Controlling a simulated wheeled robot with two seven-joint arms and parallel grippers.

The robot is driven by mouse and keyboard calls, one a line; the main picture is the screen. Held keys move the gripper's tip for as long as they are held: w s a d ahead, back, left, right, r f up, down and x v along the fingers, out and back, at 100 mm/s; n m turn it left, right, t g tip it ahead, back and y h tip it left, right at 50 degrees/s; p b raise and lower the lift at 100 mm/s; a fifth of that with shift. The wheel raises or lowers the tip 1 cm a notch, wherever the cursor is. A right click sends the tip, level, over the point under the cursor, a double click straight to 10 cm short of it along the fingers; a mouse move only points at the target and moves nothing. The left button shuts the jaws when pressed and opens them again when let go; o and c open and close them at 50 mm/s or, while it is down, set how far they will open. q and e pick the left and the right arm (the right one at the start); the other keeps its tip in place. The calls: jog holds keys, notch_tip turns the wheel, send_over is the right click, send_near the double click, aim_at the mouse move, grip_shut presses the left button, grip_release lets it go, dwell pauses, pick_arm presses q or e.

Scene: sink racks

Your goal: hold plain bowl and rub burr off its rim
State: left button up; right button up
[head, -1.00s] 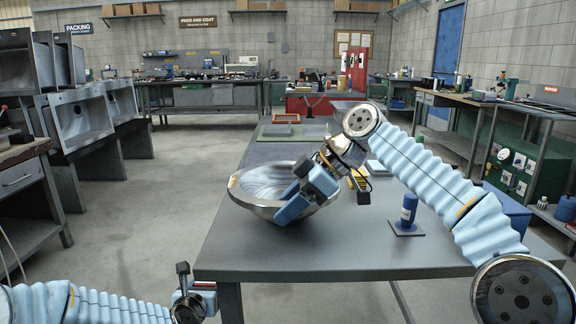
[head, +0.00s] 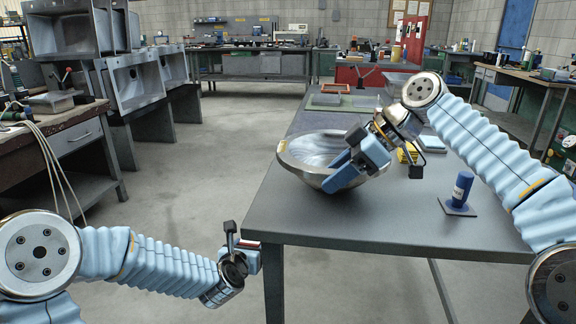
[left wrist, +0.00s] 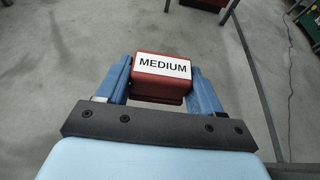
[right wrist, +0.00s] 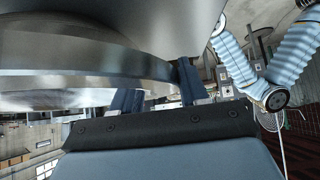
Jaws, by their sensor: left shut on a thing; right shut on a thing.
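The plain metal bowl (head: 312,150) is at the left edge of the grey table, its open side up. A small yellow mark shows on its left rim. My right gripper (head: 346,172) is shut on the near right part of the bowl's rim. In the right wrist view the bowl's curved metal wall (right wrist: 70,50) fills the upper left, between and beyond the fingers. My left gripper (head: 254,258) is shut on a red block (left wrist: 160,88) with a white label reading MEDIUM. It is in front of the table's near left corner, apart from the bowl. I cannot make out a burr.
Yellow items (head: 408,153) lie behind my right gripper. The grey table (head: 380,222) is clear in front of the bowl. A wooden bench (head: 60,125) and metal sinks (head: 135,85) stand at left.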

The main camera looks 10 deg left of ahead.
jog(key=shift+f, duration=0.15)
pick_arm(q)
jog(key=w+a+r+m+h, duration=0.2)
jog(key=w+r+m+h, duration=0.1)
jog(key=w+r, duration=0.5)
notch_tip(320, 180, up, 30)
jog(key=m+g+h, duration=0.4)
jog(key=m+h, duration=0.2)
jog(key=h, duration=0.1)
send_over(285, 142)
jog(key=shift+y, duration=0.3)
jog(key=shift+a+f, duration=0.15)
jog(key=shift+f, duration=3.6)
jog(key=shift+s+f, duration=0.4)
jog(key=shift+s, duration=0.15)
jog(key=shift+c, duration=0.5)
jog(key=shift+s+d, duration=0.2)
jog(key=shift+s, duration=3)
jog(key=shift+w+a, duration=0.15)
jog(key=shift+w, duration=3.75)
notch_tip(285, 142, up, 8)
jog(key=shift+r, duration=0.15)
